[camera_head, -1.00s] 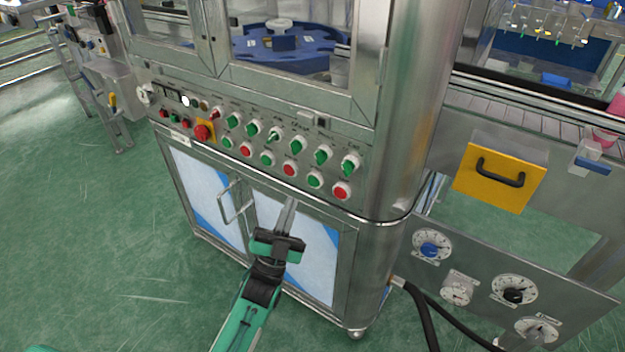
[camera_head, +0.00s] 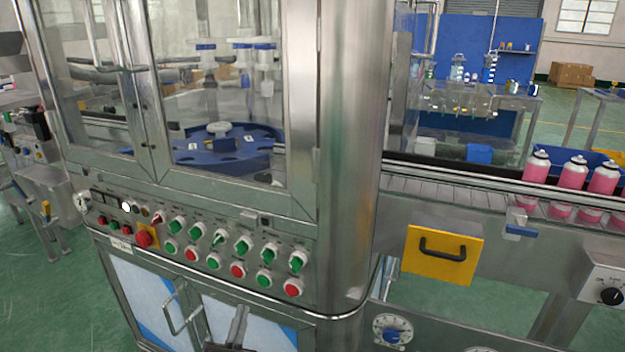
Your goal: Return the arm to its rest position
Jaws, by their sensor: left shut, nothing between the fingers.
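My left gripper (camera_head: 239,318) shows only at the bottom edge, in front of the lower cabinet doors of the crimping machine. Its fingers are together and hold nothing. The rest of the left arm is below the picture. My right gripper is not in view. The control panel (camera_head: 190,243), with green and red knobs and a red emergency button (camera_head: 144,237), is above the gripper and apart from it.
The steel machine column (camera_head: 350,150) stands right of the panel. A yellow plate with a black handle (camera_head: 441,254) sits below the conveyor (camera_head: 450,194). Pink cans (camera_head: 573,175) stand at the right. Green floor (camera_head: 105,305) is open at left.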

